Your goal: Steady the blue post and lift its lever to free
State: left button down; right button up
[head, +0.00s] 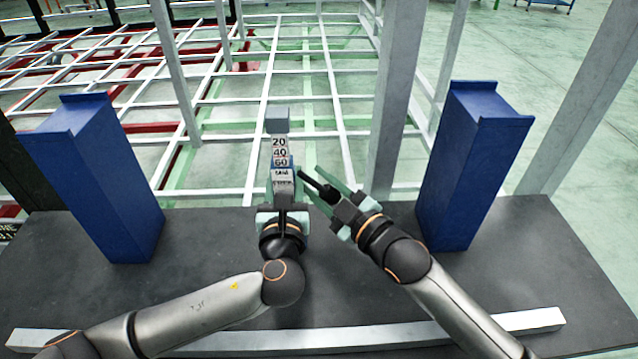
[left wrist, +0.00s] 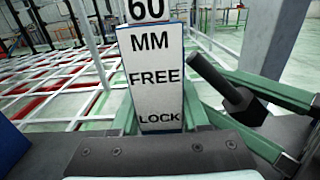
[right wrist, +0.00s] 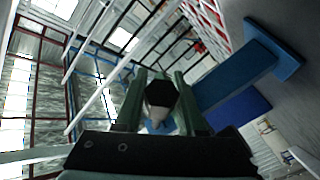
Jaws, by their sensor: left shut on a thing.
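A slim post with a white scale plate (head: 281,160) marked 20, 40, 60, MM, FREE and LOCK stands upright in the middle of the head view; it has grey-blue parts. My left gripper (head: 283,203) is shut on its lower part, with a finger on each side of the plate (left wrist: 156,80) in the left wrist view. A black lever (head: 322,188) sticks out right of the post. In the left wrist view the lever (left wrist: 215,78) slants up to the left. My right gripper (head: 330,187) is open around the lever, whose dark end (right wrist: 160,94) shows between the fingers.
Large blue uprights stand on the dark deck, one at left (head: 105,185) and one at right (head: 468,170). A grey vertical beam (head: 395,100) rises just behind my right gripper. A white bar (head: 530,320) lies along the front. A white lattice frame spreads behind.

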grip_shut()
dwell(0.9)
